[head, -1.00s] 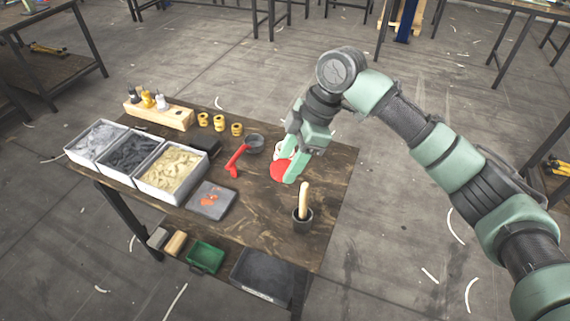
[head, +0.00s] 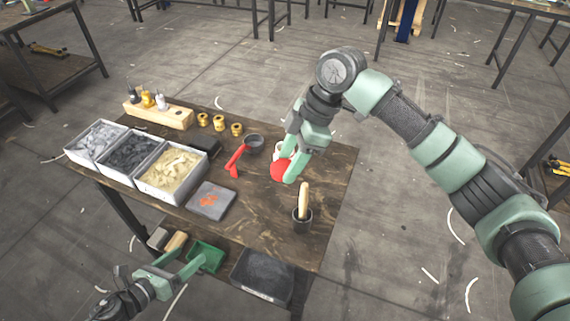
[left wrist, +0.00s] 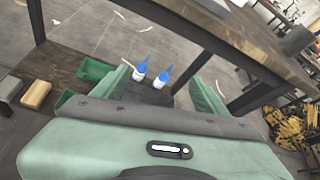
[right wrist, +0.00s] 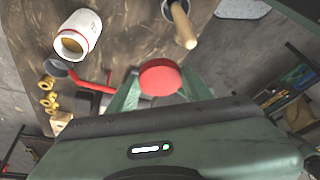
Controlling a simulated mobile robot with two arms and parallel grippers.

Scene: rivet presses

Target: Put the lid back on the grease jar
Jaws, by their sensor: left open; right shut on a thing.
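My right gripper (head: 286,166) is shut on the red lid (head: 281,170) above the table. The lid also shows between the fingertips in the right wrist view (right wrist: 160,77). The white grease jar (right wrist: 77,35) with a red band stands open, with yellowish grease inside, apart from the lid. In the head view the jar (head: 279,148) is partly hidden by the right gripper. My left gripper (head: 187,262) is open and low, beside the table's front edge near the lower shelf. Its spread fingers show in the left wrist view with nothing gripped.
A dark cup with a wooden-handled tool (head: 303,214) stands near the lid. A red-handled scoop (head: 238,158), a grey tray with red bits (head: 211,201) and several bins are on the table (head: 262,235). A green bin (head: 207,257) is below. Two blue-capped bottles (left wrist: 140,70) show in the left wrist view.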

